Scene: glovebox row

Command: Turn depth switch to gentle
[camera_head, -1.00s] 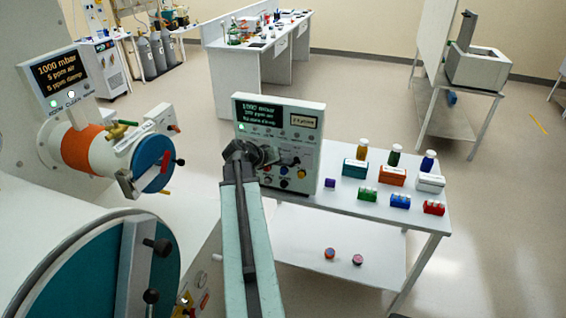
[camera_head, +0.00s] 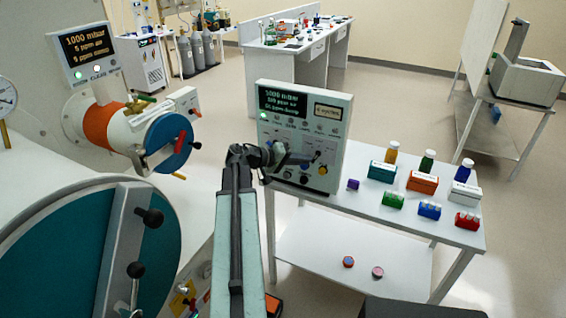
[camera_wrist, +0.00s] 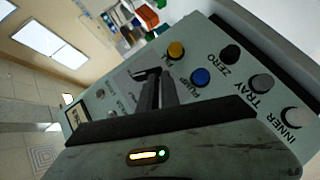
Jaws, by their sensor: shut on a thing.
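The grey control panel (camera_head: 300,130) stands upright at the left end of the white table in the head view. It has a dark display, a small pale display (camera_head: 328,111) and knobs below. In the wrist view its face (camera_wrist: 195,85) is tilted, with a yellow knob (camera_wrist: 176,50), a blue knob (camera_wrist: 201,77) and black and grey knobs lettered ZERO, TRAY and INNER. My gripper (camera_head: 282,156) is at the panel's lower left face. In the wrist view my gripper (camera_wrist: 152,82) is shut on the depth switch. Its fingers hide most of the switch, and its setting cannot be read.
The white table (camera_head: 420,228) holds several bottles, boxes and small coloured blocks right of the panel. Two round pieces lie on its lower shelf (camera_head: 325,265). The glovebox with its large teal door (camera_head: 60,250) and small blue-capped port (camera_head: 168,140) is close at left.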

